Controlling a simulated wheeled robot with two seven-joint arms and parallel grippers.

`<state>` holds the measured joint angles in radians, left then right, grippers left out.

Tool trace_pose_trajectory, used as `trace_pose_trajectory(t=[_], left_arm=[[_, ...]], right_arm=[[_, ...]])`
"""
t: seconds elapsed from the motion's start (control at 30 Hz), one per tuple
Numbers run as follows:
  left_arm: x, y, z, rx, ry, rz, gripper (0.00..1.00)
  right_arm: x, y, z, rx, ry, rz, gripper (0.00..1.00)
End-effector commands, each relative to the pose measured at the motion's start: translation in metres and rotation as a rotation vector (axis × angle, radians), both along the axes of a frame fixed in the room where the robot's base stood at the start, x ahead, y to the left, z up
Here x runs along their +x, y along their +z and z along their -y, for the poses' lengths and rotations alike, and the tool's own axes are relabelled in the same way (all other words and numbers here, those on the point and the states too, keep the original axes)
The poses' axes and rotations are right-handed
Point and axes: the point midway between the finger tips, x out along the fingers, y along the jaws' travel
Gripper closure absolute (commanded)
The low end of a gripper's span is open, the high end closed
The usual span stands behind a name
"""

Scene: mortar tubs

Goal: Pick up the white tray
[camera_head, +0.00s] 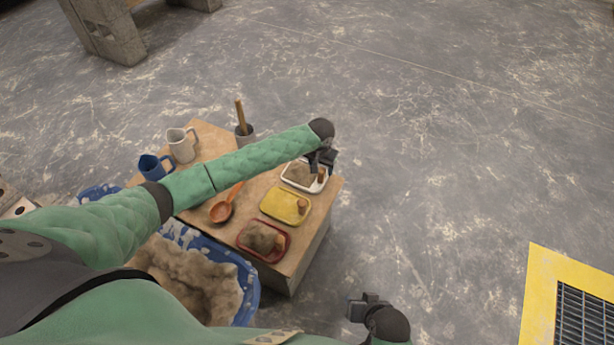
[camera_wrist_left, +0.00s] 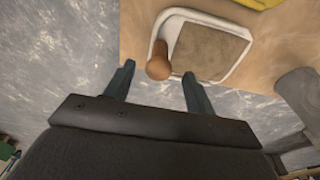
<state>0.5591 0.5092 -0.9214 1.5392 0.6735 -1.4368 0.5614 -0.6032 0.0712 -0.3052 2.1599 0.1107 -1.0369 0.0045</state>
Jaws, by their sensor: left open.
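The white tray (camera_head: 290,181) sits at the far right end of the wooden table, with a grey-brown slab and a wooden knob or handle on it. In the left wrist view the white tray (camera_wrist_left: 238,68) lies ahead of the fingers, its round wooden handle (camera_wrist_left: 159,62) towards me. My left gripper (camera_head: 318,172) is over the tray's right edge in the head view. It is open, and its fingers (camera_wrist_left: 158,84) show on either side of the handle; I cannot tell whether they touch anything. My right gripper (camera_head: 352,308) is off the table at the lower right; its jaws are unclear.
A yellow tray (camera_head: 274,214) and a red tray (camera_head: 285,252) lie nearer on the table, with an orange ladle (camera_head: 221,210) beside them. A blue jug (camera_head: 150,167), a cream jug (camera_head: 181,148) and a grey pot (camera_head: 244,138) stand behind. A blue tub (camera_head: 247,293) stands in front.

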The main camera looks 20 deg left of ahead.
Motion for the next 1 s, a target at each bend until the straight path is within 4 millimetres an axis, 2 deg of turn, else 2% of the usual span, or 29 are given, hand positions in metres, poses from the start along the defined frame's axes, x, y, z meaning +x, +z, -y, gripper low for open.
trace_pose_trajectory(t=[0.17,0.3,0.6,0.67,0.9,1.0], left_arm=[[-0.001,-0.025,0.002,0.001,0.0,-0.001,0.45],[0.002,-0.039,0.003,0.0,-0.001,0.0,0.45],[0.002,-0.043,0.002,0.0,-0.001,0.0,0.45],[0.002,-0.043,0.002,0.0,-0.001,0.0,0.55],[0.002,-0.043,0.002,0.0,-0.001,0.0,1.0],[0.003,-0.042,0.003,0.0,-0.001,0.002,1.0]], right_arm=[[0.0,0.01,0.0,-0.001,0.003,-0.006,0.64],[-0.001,0.01,0.0,-0.001,0.004,-0.008,0.64],[-0.001,0.01,0.0,-0.002,0.004,-0.01,0.64],[-0.002,0.01,0.0,-0.002,0.004,-0.01,0.64],[-0.002,0.01,0.0,-0.002,0.004,-0.01,0.64],[-0.001,0.011,0.0,-0.001,0.004,-0.009,0.64]])
